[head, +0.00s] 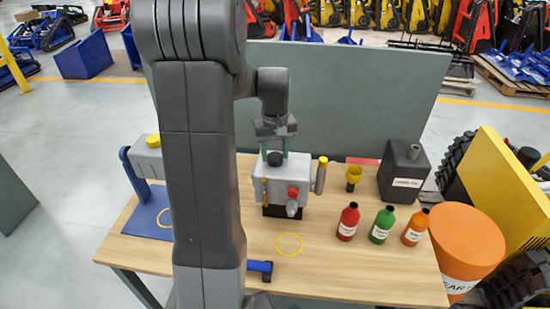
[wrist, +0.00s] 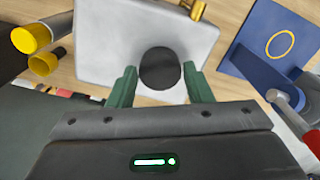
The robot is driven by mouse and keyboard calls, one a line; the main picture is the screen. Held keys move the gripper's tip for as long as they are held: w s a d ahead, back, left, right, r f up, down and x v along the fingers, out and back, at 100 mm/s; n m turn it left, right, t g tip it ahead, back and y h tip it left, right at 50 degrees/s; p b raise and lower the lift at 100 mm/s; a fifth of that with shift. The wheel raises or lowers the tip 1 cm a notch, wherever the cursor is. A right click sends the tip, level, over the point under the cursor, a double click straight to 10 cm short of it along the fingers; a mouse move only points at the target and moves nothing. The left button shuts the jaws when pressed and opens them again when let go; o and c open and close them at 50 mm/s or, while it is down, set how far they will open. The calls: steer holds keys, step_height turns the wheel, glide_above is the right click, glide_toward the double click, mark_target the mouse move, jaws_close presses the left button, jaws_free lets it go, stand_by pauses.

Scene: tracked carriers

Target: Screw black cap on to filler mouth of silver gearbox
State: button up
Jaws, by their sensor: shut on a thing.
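The silver gearbox (head: 274,184) stands on the wooden table on a dark foot, with a red knob on its front and a brass fitting at its side. The black cap (head: 275,158) is at the top of the gearbox; in the wrist view the cap (wrist: 160,69) shows as a round black disc over the silver top face (wrist: 110,30). My gripper (head: 273,150) points down above the gearbox. Its green fingers (wrist: 161,88) stand on both sides of the cap and are shut on it. The filler mouth is hidden beneath the cap, and I cannot tell how far the cap is seated.
A yellow-capped grey cylinder (head: 320,175) stands close to the gearbox's right side. A yellow funnel (head: 353,176), a black canister (head: 403,172) and red, green and orange bottles stand further right. A blue stand (head: 150,215) is at left. The table's front middle is mostly clear.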

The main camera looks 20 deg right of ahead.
steer(key=m, duration=0.9)
steer(key=shift+r+m, duration=0.1)
steer(key=shift+m, duration=0.3)
steer(key=o, duration=0.8)
steer(key=shift+c, duration=0.2)
